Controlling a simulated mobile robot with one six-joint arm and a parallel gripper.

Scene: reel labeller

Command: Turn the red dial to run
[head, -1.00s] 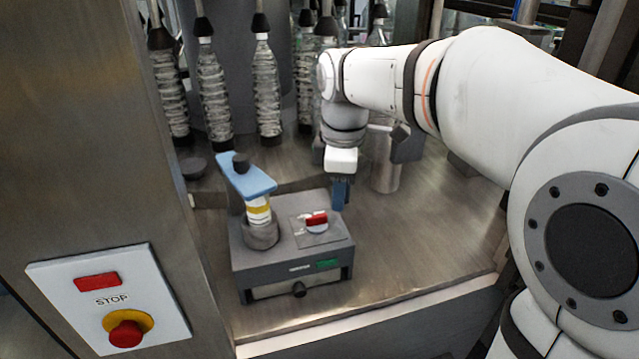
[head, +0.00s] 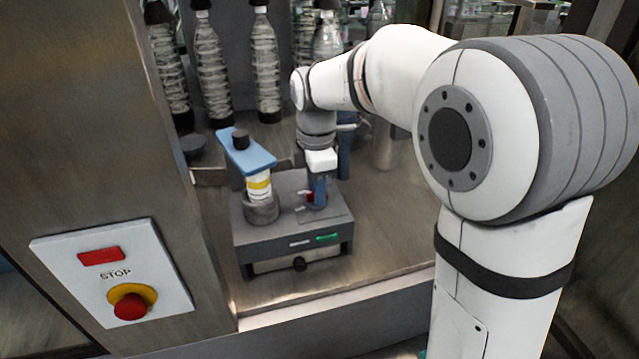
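The red dial (head: 309,196) sits on the pale plate on top of the grey labeller box (head: 290,237). Only its left part shows; a blue finger of my gripper (head: 331,191) covers the rest. My gripper points down over the box's right part. One blue finger is in front of the dial and the other is farther back to the right, with a gap between them. The gripper looks open. I cannot tell whether a finger touches the dial. The dial's marks and setting cannot be read.
A blue arm with a black knob (head: 241,139) stands on the yellow and white post left of the dial. Bottles (head: 265,70) hang behind. A steel panel with a red STOP button (head: 130,307) is at the left. The steel surface right of the box is clear.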

